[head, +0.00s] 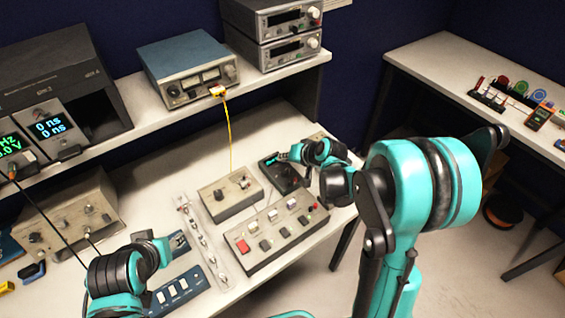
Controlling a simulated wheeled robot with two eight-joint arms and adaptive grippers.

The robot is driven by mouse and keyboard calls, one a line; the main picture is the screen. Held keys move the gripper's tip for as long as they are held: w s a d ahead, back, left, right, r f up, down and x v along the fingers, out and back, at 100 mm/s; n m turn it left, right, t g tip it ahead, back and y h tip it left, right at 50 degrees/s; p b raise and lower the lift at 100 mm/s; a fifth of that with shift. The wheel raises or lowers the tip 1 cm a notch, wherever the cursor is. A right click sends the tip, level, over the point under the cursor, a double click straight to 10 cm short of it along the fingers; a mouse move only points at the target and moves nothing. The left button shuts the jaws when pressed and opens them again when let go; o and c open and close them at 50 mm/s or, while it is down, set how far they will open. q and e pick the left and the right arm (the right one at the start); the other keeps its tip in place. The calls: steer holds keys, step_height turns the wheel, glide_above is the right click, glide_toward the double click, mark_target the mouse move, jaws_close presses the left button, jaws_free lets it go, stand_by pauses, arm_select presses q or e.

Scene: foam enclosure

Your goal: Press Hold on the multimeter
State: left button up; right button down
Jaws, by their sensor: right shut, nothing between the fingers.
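A dark handheld-size device (287,178) lies on the bench, partly covered by my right gripper; it may be the multimeter, but its labels and any Hold button are too small to read. My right gripper (279,158) is shut and empty, its fingertips over the upper left part of this device. I cannot tell whether they touch it. An orange meter-like device (540,116) stands on the side table at the right, far from both grippers. My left gripper (178,243) is low at the left, above the bench near a blue switch panel; its fingers are too small to judge.
A grey box (231,196) with a yellow cable and a long button panel (275,232) stand close to the dark device. A metal strip (202,238) and a blue switch panel (178,291) lie to the left. A shelf (215,108) with instruments runs behind.

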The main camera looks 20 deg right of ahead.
steer(key=shift+f, duration=0.3)
steer(key=shift+r, duration=0.1)
stand_by(0.3)
steer(key=shift+r+p, duration=0.3)
steer(key=shift+r, duration=0.4)
step_height(320, 180, up, 5)
steer(key=p, duration=0.3)
steer(key=shift+p, duration=0.4)
stand_by(0.4)
